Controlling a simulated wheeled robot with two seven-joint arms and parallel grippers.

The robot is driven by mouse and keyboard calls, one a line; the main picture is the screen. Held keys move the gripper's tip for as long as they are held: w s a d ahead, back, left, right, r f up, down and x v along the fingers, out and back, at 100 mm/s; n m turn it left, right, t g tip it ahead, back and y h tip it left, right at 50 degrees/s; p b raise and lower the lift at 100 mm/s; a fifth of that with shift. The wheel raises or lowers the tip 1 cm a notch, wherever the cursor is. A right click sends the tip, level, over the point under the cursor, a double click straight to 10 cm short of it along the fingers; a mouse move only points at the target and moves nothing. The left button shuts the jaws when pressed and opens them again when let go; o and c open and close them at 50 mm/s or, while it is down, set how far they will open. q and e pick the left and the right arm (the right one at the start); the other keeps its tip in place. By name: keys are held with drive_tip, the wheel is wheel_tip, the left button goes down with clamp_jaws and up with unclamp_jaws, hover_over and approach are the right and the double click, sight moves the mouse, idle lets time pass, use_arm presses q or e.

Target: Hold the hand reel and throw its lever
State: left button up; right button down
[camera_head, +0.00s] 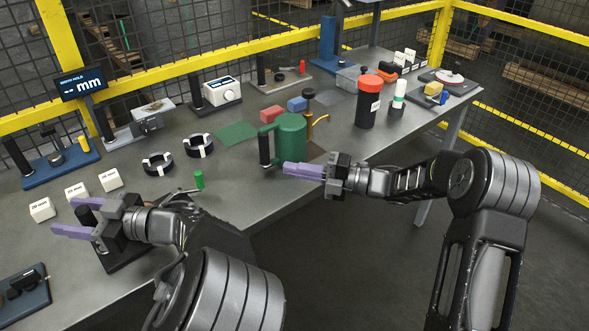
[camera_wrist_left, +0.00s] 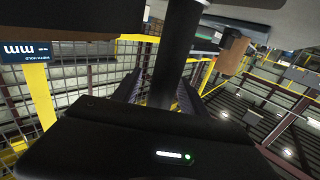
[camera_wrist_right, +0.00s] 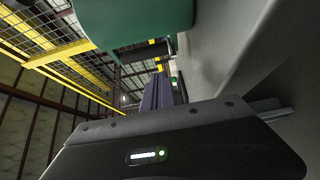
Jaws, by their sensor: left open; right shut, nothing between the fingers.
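No label names the hand reel, and I cannot tell for certain which thing it is. A black upright post on a dark base (camera_head: 122,256) stands at my left gripper (camera_head: 72,216). That gripper is open, and the black post (camera_wrist_left: 176,50) shows between its fingers in the left wrist view. A green drum (camera_head: 291,134) with a black upright grip (camera_head: 264,150) and a brass curved lever (camera_head: 318,122) stands mid-table. My right gripper (camera_head: 288,170) is shut and empty, close to the drum's near side. The drum (camera_wrist_right: 135,20) also fills the top of the right wrist view.
A red-topped black canister (camera_head: 368,102) stands right of the drum. A blue-based device (camera_head: 24,290) lies at the near left. A yellow fence runs behind the table.

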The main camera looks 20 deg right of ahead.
use_arm(q)
drive_tip(key=v, duration=1.2)
drive_tip(key=shift+f, duration=0.1)
use_arm(e)
drive_tip(key=shift+s, duration=0.1)
